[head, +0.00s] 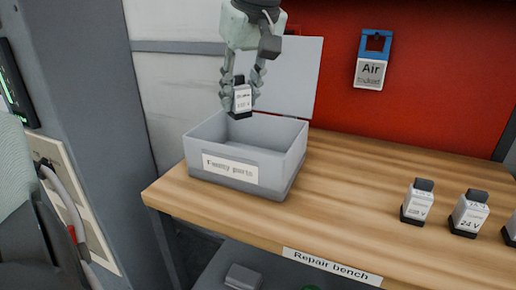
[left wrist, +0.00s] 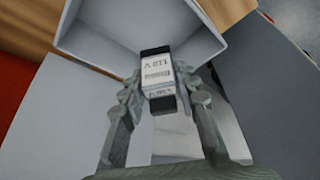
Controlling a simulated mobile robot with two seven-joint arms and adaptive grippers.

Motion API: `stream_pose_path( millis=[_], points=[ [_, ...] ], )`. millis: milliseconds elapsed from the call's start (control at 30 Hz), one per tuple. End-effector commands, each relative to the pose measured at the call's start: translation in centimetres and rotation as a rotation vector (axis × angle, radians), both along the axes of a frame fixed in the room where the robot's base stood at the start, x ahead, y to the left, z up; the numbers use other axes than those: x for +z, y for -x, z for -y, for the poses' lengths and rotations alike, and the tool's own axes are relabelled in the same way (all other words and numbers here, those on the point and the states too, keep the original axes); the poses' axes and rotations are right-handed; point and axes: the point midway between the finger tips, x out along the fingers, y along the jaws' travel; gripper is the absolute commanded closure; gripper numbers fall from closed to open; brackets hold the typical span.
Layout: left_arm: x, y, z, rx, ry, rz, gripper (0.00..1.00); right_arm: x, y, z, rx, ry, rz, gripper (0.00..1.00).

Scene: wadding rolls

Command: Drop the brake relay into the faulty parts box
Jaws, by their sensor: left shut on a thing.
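My left gripper (head: 242,92) is shut on the brake relay (head: 243,100), a small white block with black ends and a printed label. It holds the relay upright above the faulty parts box (head: 229,170), a grey box labelled "Faulty parts" with its lid raised at the back. In the left wrist view the relay (left wrist: 157,75) sits between the fingers (left wrist: 158,92), with the box's open inside (left wrist: 125,30) beyond it. The box floor that shows in that view is bare. My right gripper is not in view.
The box stands at the left end of the wooden repair bench (head: 340,200). Several similar relays (head: 417,202) stand at the right, one marked 24 V (head: 469,213). A blue and white "Air" unit (head: 370,73) hangs on the red back wall. The bench middle is clear.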

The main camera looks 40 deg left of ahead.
Motion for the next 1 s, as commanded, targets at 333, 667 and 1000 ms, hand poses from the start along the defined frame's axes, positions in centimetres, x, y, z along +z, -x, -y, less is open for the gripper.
stream_pose_path(
  millis=[333,667,1000],
  points=[
    [-4.0,0.0,0.0,0.000,0.001,-0.003,0.99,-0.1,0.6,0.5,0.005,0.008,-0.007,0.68],
    [-5.0,0.0,0.0,0.001,0.000,0.000,0.99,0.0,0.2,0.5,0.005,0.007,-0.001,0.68],
    [-5.0,0.1,0.0,0.001,0.000,0.000,0.46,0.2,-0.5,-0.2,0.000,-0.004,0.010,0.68]
  ],
)
